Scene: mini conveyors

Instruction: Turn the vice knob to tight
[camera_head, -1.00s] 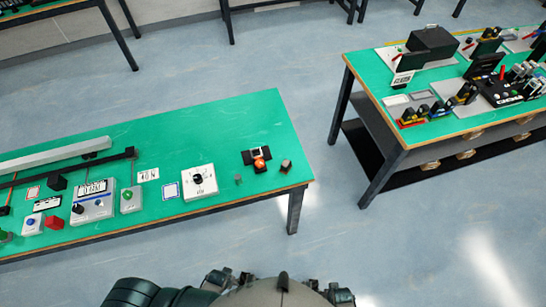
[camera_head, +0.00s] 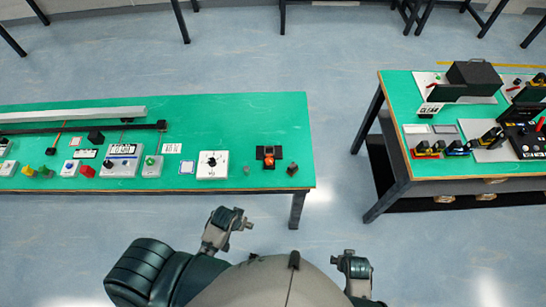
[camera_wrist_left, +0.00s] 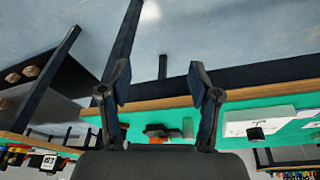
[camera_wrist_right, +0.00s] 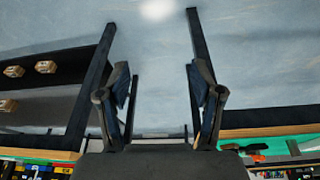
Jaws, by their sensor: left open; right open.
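A white box with a black dial knob (camera_head: 211,160) and dark dial marks sits near the front edge of the green table. Its marks are too small to read. To its right is a small black fixture (camera_head: 269,151) with an orange-red part; I cannot tell which of these is the vice. The knob box also shows in the left wrist view (camera_wrist_left: 258,118). My left gripper (camera_head: 241,222) is open and empty, in front of the table and apart from it. It also shows in the left wrist view (camera_wrist_left: 158,80). My right gripper (camera_wrist_right: 160,80) is open and empty, farther right (camera_head: 352,262).
Farther left on the green table (camera_head: 240,115) are button boxes, a grey box with a display (camera_head: 121,160) and a long dark rail (camera_head: 90,128). A second table (camera_head: 400,110) with several devices stands at the right. Floor shows between the tables.

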